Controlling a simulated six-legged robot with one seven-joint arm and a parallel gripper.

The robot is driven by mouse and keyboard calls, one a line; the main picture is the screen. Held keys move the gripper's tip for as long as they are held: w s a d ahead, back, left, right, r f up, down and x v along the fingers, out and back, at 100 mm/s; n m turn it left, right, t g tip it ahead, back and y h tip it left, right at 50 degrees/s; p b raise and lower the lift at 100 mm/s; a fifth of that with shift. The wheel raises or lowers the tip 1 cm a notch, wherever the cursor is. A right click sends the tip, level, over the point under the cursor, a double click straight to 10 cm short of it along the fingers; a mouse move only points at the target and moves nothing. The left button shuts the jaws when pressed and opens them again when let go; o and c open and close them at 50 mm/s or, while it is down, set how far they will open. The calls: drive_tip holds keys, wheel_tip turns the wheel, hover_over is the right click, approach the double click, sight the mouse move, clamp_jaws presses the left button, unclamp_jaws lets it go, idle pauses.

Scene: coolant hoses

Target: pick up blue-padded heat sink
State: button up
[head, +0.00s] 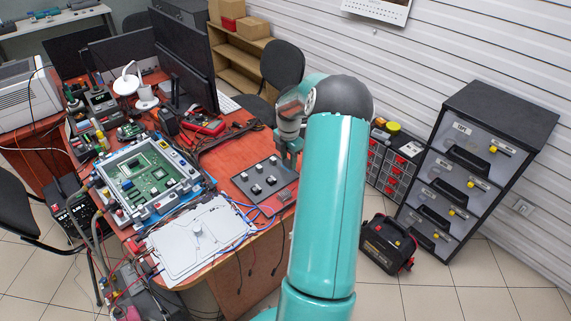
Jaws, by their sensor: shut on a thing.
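My gripper (289,153) is at the upper right corner of a grey tray (247,197) on the red-brown table. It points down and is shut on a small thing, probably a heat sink. My own arm and wrist hide most of it, and I cannot make out a blue pad. Several small dark and pale blocks, apparently heat sinks, such as one block (271,181), sit on the grey tray left of my gripper. I cannot tell their pad colours at this size.
A green circuit board in a frame (154,177) and a white plate (198,238) with blue and red hoses lie left of the tray. A monitor (186,62) and cables stand behind. A drawer cabinet (470,170) and a black battery box (388,243) stand on the floor at right.

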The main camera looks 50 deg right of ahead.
drive_tip(key=s+a+r, duration=0.4)
drive_tip(key=s+r, duration=0.3)
drive_tip(key=s, duration=0.4)
drive_tip(key=shift+a+r, duration=0.15)
drive_tip(key=shift+r, duration=0.15)
drive_tip(key=shift+s, duration=0.2)
